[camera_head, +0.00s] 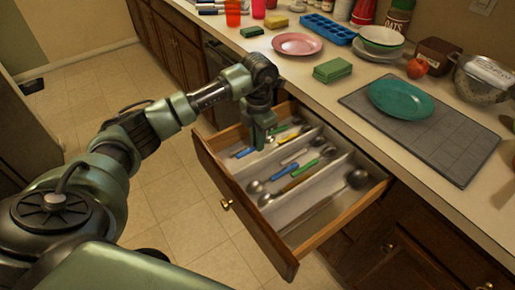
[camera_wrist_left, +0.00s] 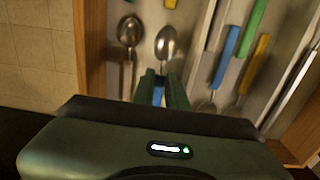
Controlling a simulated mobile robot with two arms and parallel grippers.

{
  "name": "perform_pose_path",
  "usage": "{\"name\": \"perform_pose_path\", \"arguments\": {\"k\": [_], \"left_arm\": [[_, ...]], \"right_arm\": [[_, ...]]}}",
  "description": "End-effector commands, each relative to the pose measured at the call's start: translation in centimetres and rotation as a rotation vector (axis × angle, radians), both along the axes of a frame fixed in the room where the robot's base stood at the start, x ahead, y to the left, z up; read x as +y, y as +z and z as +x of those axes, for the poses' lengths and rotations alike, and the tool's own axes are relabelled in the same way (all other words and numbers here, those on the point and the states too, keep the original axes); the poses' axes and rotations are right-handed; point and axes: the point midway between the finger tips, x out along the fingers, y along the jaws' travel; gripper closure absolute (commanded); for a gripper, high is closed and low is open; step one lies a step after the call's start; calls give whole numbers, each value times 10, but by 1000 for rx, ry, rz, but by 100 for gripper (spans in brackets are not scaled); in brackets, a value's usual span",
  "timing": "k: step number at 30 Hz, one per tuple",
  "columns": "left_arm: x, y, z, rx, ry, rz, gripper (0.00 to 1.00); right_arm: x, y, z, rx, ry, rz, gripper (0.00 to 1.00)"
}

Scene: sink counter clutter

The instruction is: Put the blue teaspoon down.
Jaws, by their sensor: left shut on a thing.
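My left gripper (camera_head: 262,143) points down into the open drawer (camera_head: 280,243), over its leftmost compartment. In the left wrist view the left gripper (camera_wrist_left: 161,88) is shut on the blue handle of the blue teaspoon (camera_wrist_left: 167,43). Its metal bowl points away from the gripper, and most of the handle is hidden by the fingers and gripper body. I cannot tell whether the teaspoon touches the drawer floor. Another spoon (camera_wrist_left: 130,32) lies to its left, apart from it. My right gripper is not in view.
Light dividers split the drawer; other compartments hold blue (camera_wrist_left: 226,55), green and yellow-handled cutlery and a dark ladle (camera_head: 357,179). The counter carries a pink plate (camera_head: 297,44), green sponges (camera_head: 332,70) and a teal plate (camera_head: 401,99) on a grey mat (camera_head: 452,150).

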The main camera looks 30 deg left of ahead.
Motion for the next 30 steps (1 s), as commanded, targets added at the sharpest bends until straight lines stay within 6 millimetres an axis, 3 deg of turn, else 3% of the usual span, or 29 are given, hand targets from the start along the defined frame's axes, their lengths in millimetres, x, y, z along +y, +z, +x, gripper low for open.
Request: {"name": "perform_pose_path", "arguments": {"k": [7,19,20,21,30], "left_arm": [[0,-36,-1,4,0,-1,100],[0,-42,0,1,-1,-1,100],[0,-41,0,1,-1,-1,78],[0,-41,0,1,-1,-1,67],[0,-40,0,1,-1,-1,65]], "right_arm": [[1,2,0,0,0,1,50],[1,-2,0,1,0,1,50],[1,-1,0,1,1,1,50],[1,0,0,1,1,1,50],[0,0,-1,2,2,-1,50]]}}
